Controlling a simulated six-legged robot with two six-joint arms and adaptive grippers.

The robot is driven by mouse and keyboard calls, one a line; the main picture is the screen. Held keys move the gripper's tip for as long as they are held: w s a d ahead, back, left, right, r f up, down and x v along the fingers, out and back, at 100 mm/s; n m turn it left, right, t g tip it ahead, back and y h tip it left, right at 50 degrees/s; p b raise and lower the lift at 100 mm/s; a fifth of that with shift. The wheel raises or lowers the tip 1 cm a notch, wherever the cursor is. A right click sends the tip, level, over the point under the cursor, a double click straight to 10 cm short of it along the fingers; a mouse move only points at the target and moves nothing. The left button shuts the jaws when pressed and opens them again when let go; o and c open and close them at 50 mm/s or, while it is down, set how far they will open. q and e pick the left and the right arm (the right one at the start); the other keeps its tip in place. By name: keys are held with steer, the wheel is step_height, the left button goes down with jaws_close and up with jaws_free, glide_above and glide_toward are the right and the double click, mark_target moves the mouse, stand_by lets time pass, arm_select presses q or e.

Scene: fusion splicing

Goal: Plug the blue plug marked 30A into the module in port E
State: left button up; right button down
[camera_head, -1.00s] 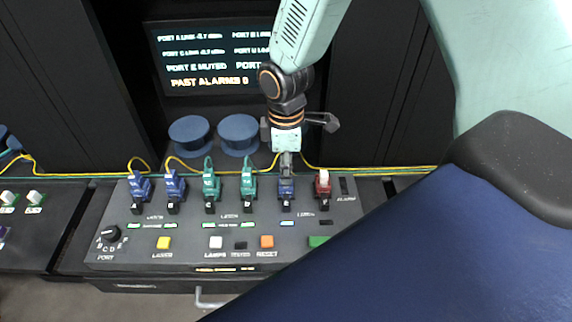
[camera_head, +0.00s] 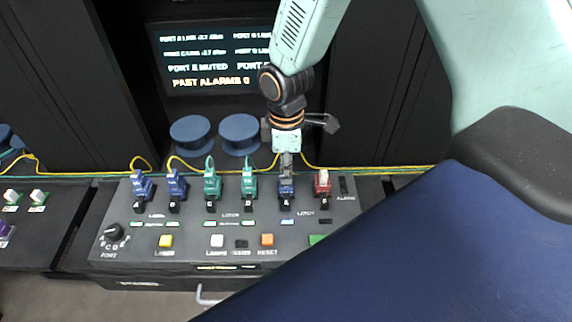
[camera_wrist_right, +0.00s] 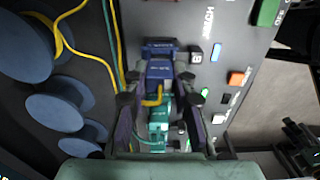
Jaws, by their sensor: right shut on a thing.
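A blue plug (camera_head: 286,188) stands at the fifth position of the row on the sloped panel (camera_head: 190,248), below my right gripper (camera_head: 287,172). My right gripper is shut on this plug. In the right wrist view the blue plug (camera_wrist_right: 158,62) shows at the tips of my right gripper (camera_wrist_right: 160,82), with a yellow cable running from it. Its marking is too small to read. It appears down at the module, but I cannot tell whether it is fully seated. My left gripper is not in view.
Other plugs stand in the row: two blue (camera_head: 142,186), two green (camera_head: 212,186) and one red (camera_head: 322,184). A rotary knob (camera_head: 114,232) and coloured buttons lie in front. Blue spools (camera_head: 238,134) and a screen (camera_head: 212,62) reading "PORT E MUTED" are behind.

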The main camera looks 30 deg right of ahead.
steer(key=shift+f, duration=0.6)
stand_by(0.3)
steer(key=c, duration=1)
jaws_free()
steer(key=shift+c, duration=0.2)
steer(key=shift+w+r, duration=0.1)
steer(key=shift+r, duration=0.05)
step_height(320, 180, up, 12)
